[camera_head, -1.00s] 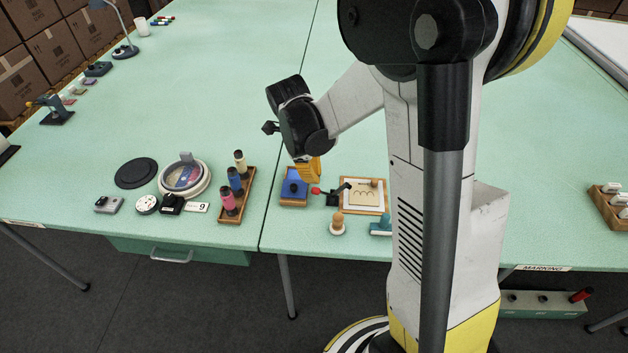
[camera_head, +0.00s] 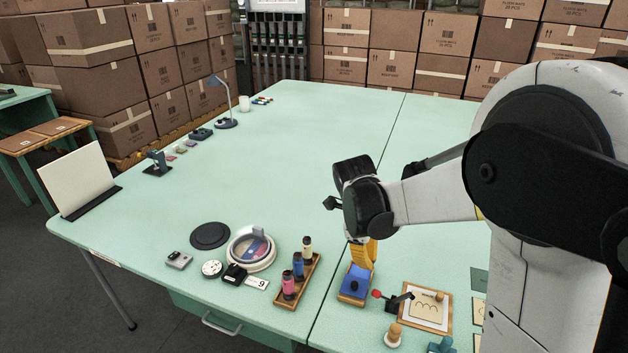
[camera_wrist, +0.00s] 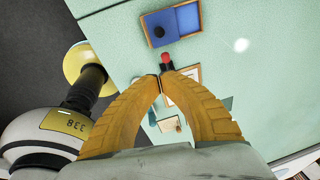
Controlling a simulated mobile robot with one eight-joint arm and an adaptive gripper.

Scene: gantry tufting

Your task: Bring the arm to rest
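My arm extends over the teal table (camera_head: 250,170) with its wrist bent down. My gripper (camera_head: 361,262), with yellow fingers, points down above the blue ink pad (camera_head: 355,281) in its wooden tray. In the wrist view, the fingertips (camera_wrist: 161,74) of my gripper come together with nothing visible held between them. A red knob (camera_wrist: 166,58) shows just beyond the tips. In the head view, the red knob (camera_head: 377,294) belongs to a black lever device (camera_head: 397,302) on the table, apart from the fingers.

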